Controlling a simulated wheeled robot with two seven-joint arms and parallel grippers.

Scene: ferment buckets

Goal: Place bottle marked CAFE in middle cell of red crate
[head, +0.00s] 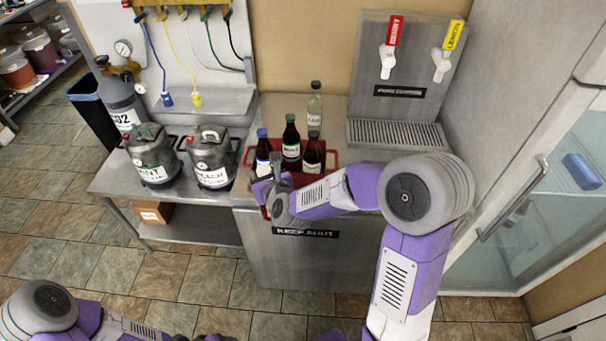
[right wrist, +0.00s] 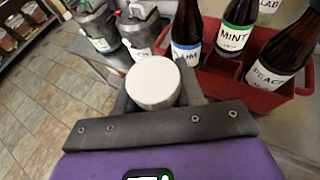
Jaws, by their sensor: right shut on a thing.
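The red crate (head: 333,157) stands on the steel counter, partly hidden behind my right arm; it also shows in the right wrist view (right wrist: 262,101). Brown bottles stand in it: one with a blue cap (head: 263,146), a green-capped one marked MINT (head: 291,146) and a dark-capped one (head: 313,152), marked PEACH in the right wrist view (right wrist: 280,62). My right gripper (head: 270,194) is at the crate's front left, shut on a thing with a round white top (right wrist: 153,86). Its side and any label are hidden, so I cannot tell whether it is marked CAFE. My left gripper is out of view.
A clear bottle (head: 315,108) stands on the counter behind the crate. Two kegs (head: 210,158) stand to the left. A drip tray (head: 397,134) with two taps is behind right. A glass-door cabinet (head: 545,200) bounds the right side.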

